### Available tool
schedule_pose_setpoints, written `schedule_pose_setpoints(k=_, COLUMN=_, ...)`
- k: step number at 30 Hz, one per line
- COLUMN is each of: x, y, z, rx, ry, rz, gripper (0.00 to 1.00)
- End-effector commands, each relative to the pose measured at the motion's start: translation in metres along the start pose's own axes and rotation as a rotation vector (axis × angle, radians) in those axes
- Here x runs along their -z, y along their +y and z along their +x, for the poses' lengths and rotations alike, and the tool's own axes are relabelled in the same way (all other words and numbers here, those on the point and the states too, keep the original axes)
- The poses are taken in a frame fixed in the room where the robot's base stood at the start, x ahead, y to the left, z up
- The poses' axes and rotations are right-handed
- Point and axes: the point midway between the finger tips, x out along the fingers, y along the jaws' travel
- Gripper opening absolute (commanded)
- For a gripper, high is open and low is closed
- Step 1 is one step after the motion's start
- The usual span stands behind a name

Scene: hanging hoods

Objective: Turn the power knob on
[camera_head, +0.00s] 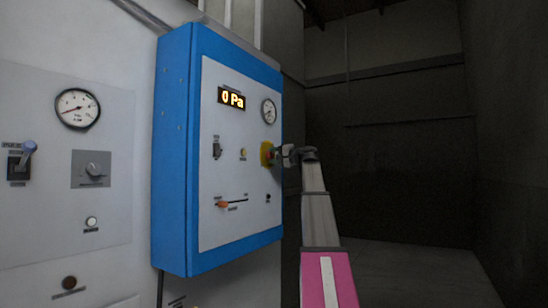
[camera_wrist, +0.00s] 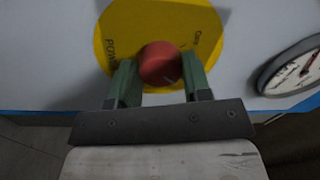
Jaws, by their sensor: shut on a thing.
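The power knob is red and round (camera_wrist: 160,62) on a yellow disc (camera_wrist: 205,18) with printed lettering; one word reads like POWER, and another is partly legible. In the wrist view my gripper (camera_wrist: 158,80) has its two green fingers on either side of the knob, shut on it. In the head view the yellow disc (camera_head: 264,153) sits on the right part of the blue-framed control panel (camera_head: 235,220), with my gripper (camera_head: 275,153) against it from the right. The knob's pointer direction is hard to tell.
The panel's display (camera_head: 231,98) reads 0 Pa. A round gauge (camera_head: 269,111) is above the knob and shows at the wrist view's right (camera_wrist: 292,68). An orange slider (camera_head: 223,204) and a small switch (camera_head: 217,150) are left of the knob. Open dark room lies to the right.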

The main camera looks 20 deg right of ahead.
Motion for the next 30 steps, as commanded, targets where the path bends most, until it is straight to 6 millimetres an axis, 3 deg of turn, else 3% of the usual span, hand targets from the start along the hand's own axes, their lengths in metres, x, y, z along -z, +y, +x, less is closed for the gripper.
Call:
schedule_pose_setpoints(k=18, x=-0.0004, y=0.0006, z=-0.0005, rx=-0.002, ry=0.003, rz=0.041, gripper=0.21)
schedule_pose_setpoints(k=19, x=-0.0004, y=0.0006, z=-0.0005, rx=-0.002, ry=0.003, rz=0.041, gripper=0.54)
schedule_pose_setpoints(k=21, x=-0.0004, y=0.0006, z=-0.0005, rx=-0.001, ry=0.003, rz=0.040, gripper=0.70)
schedule_pose_setpoints(k=30, x=-0.0003, y=0.0002, z=-0.0019, rx=-0.001, ry=0.003, rz=0.039, gripper=0.70)
